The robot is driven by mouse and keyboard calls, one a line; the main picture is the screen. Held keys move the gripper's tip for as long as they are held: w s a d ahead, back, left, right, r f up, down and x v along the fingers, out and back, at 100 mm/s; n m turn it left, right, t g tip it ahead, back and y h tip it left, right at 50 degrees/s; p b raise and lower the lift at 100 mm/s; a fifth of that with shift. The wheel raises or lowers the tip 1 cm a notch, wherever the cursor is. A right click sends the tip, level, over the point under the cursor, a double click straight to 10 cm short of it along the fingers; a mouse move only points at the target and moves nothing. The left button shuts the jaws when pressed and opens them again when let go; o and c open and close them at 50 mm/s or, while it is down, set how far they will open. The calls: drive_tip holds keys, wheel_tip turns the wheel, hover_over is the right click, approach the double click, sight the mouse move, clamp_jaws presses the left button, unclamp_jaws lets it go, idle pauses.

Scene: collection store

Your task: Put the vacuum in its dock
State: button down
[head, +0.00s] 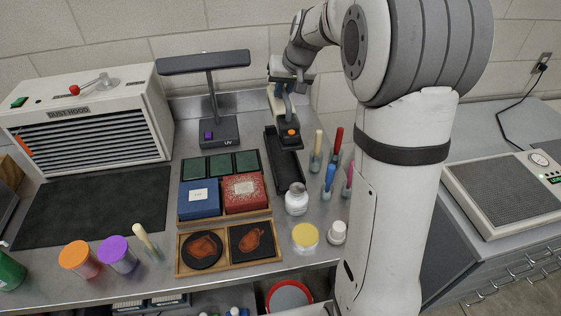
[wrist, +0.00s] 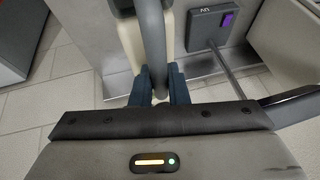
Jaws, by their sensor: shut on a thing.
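The vacuum (head: 277,106) is a small hand-held one with a cream body, a grey handle and a dark front end with an orange button. My gripper (head: 287,80) is shut on its grey handle. In the wrist view, the dark fingers of my gripper (wrist: 158,88) close on the handle of the vacuum (wrist: 152,40). A long black tray, which looks like the dock (head: 289,172), lies on the bench below and in front of the vacuum. The vacuum's front end overlaps the tray's far part in the head view; I cannot tell whether they touch.
A UV lamp (head: 211,127) stands left of the vacuum. Red and blue boxes (head: 245,192) sit left of the tray. A dust hood (head: 95,125) is at the far left.

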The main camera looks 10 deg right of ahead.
sight(283, 102)
drive_tip(key=f+b, duration=0.2)
drive_tip(key=f, duration=0.1)
drive_tip(key=f+b, duration=0.1)
drive_tip(key=shift+w+f+b, duration=0.25)
drive_tip(key=shift+f+b, duration=0.05)
drive_tip(key=shift+f, duration=0.05)
wheel_tip(283, 102, down, 10)
drive_tip(key=shift+p, duration=0.35)
drive_tip(key=shift+f, duration=0.15)
drive_tip(key=c, duration=1.8)
unclamp_jaws()
drive_tip(key=shift+f, duration=0.1)
drive_tip(key=shift+c, duration=0.2)
drive_tip(key=o, duration=0.4)
drive_tip(key=shift+o, duration=0.2)
